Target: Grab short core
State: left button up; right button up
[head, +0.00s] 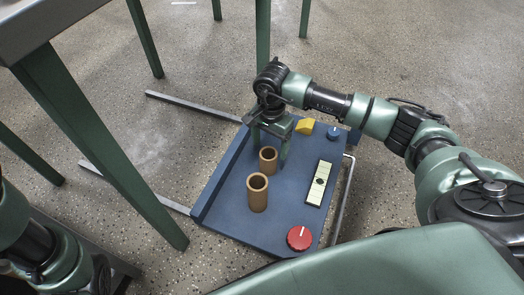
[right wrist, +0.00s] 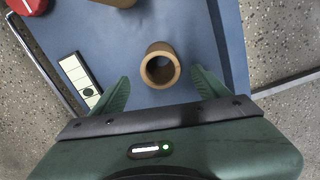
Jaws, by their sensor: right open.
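The short core (head: 268,160) is a brown cardboard tube standing upright on the blue board (head: 232,222). A taller brown core (head: 257,196) stands upright in front of it. My right gripper (head: 269,146) points down just behind and above the short core, with its green fingers spread. In the right wrist view the short core (right wrist: 160,66) shows its open top between the open fingers (right wrist: 160,80), with gaps on both sides. Nothing is held. Part of my left arm shows at the lower left of the head view, but its gripper is out of view.
A pale green strip with a dark dot (head: 319,184) lies right of the cores. A red knob (head: 299,238) sits at the front right. A yellow piece (head: 305,126) and a blue knob (head: 334,133) are at the back right. A table leg (head: 104,150) stands to the left.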

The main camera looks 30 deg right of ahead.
aim_at(268, 154)
notch_tip(268, 154, down, 3)
jog(key=shift+a+r+b, duration=0.1)
jog(key=shift+b, duration=0.75)
notch_tip(268, 154, down, 5)
jog(key=b, duration=0.4)
jog(key=shift+s+a+b, duration=0.1)
jog(key=shift+b, duration=0.25)
jog(key=shift+r, duration=0.1)
jog(key=c, duration=1.4)
jog(key=shift+c, duration=0.2)
jog(key=shift+r, duration=0.15)
